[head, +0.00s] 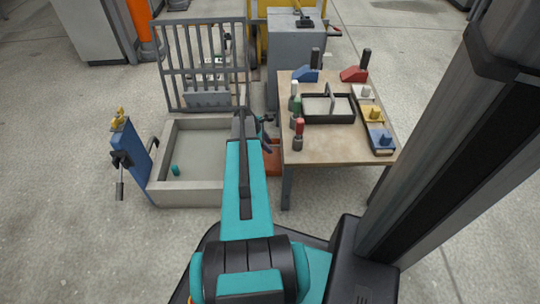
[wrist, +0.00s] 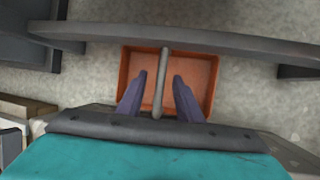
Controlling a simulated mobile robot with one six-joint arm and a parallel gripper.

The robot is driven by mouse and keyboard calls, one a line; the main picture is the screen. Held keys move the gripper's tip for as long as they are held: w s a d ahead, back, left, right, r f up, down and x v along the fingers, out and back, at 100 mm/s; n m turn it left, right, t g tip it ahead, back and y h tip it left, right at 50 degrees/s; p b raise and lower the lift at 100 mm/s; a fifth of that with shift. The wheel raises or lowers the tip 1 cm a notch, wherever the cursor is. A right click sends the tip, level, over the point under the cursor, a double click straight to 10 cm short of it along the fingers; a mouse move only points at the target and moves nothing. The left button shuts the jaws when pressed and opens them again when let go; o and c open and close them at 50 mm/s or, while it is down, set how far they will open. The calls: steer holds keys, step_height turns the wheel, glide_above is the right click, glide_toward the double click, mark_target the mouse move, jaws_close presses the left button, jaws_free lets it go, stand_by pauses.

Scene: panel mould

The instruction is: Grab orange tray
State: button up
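The orange tray (wrist: 202,68) lies on the floor under my gripper in the wrist view, with a grey bar-like handle (wrist: 162,66) running over its middle. In the head view a small part of the orange tray (head: 273,163) shows beside the table's left legs, mostly hidden by my arm. My gripper (wrist: 159,80) is open, with one purple finger on each side of the handle and a visible gap to it on both sides. From this angle I cannot tell how far the fingertips are above the tray. In the head view my gripper (head: 266,138) is partly hidden.
The wooden table (head: 325,145) stands right of my gripper, carrying a black caddy (head: 305,120), bottles and coloured blocks. A concrete-rimmed mould (head: 188,197) with a raised grate (head: 203,68) and blue side panel (head: 139,160) is on the left. A grey bar (wrist: 240,42) crosses the wrist view.

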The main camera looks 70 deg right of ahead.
steer(key=shift+f, duration=0.15)
stand_by(0.5)
jaws_close()
